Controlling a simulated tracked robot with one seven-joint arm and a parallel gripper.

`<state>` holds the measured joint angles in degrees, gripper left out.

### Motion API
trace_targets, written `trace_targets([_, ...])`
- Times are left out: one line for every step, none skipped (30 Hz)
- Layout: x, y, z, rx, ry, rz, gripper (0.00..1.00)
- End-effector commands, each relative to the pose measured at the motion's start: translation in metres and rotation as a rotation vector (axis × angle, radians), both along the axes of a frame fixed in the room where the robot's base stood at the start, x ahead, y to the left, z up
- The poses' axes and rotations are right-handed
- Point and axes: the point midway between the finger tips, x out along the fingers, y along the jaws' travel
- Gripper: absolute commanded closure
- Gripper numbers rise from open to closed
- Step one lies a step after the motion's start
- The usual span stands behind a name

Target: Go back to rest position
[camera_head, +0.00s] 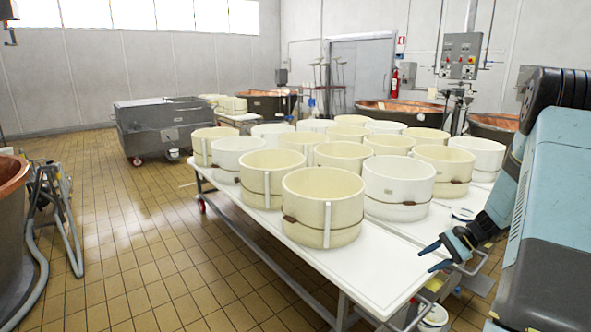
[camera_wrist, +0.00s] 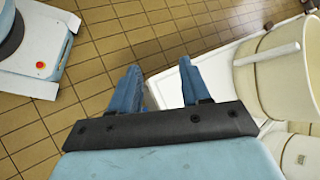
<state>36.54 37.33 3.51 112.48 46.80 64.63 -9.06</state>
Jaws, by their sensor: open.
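My gripper (camera_head: 432,257) is at the right in the head view, over the near right edge of the white table. Its two blue fingers also show in the wrist view (camera_wrist: 158,84), spread apart with nothing between them. Below them in the wrist view are brown floor tiles and the edge of the white table. The light blue arm comes in from the right in the head view.
The white wheeled table (camera_head: 353,275) holds several cream and white round moulds (camera_head: 322,205). A copper vat (camera_head: 12,225) with hoses stands at the far left. A grey wheeled tub (camera_head: 165,128) stands at the back. Tiled floor (camera_head: 130,235) is open left of the table.

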Motion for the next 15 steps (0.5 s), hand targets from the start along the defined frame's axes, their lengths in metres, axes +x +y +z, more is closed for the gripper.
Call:
trace_targets([-0.002, 0.009, 0.017, -0.031, -0.013, 0.03, 0.53])
trace_targets([-0.004, 0.014, 0.025, -0.048, -0.02, 0.048, 0.53])
trace_targets([-0.007, 0.019, 0.036, -0.071, -0.029, 0.069, 0.53])
trace_targets([-0.009, 0.024, 0.043, -0.088, -0.035, 0.087, 0.53])
trace_targets([-0.011, 0.029, 0.051, -0.105, -0.042, 0.103, 0.53])
trace_targets([-0.014, 0.034, 0.061, -0.128, -0.052, 0.124, 0.53])
trace_targets([-0.017, 0.039, 0.069, -0.146, -0.058, 0.141, 0.53])
trace_targets([-0.02, 0.044, 0.076, -0.163, -0.066, 0.157, 0.53])
trace_targets([-0.024, 0.049, 0.086, -0.186, -0.076, 0.178, 0.53])
trace_targets([-0.027, 0.054, 0.093, -0.204, -0.083, 0.193, 0.53])
trace_targets([-0.03, 0.058, 0.1, -0.22, -0.091, 0.208, 0.53])
trace_targets([-0.034, 0.064, 0.109, -0.243, -0.102, 0.227, 0.53])
trace_targets([-0.038, 0.068, 0.116, -0.26, -0.11, 0.242, 0.53])
trace_targets([-0.042, 0.072, 0.122, -0.278, -0.118, 0.258, 0.53])
trace_targets([-0.046, 0.078, 0.131, -0.301, -0.13, 0.277, 0.53])
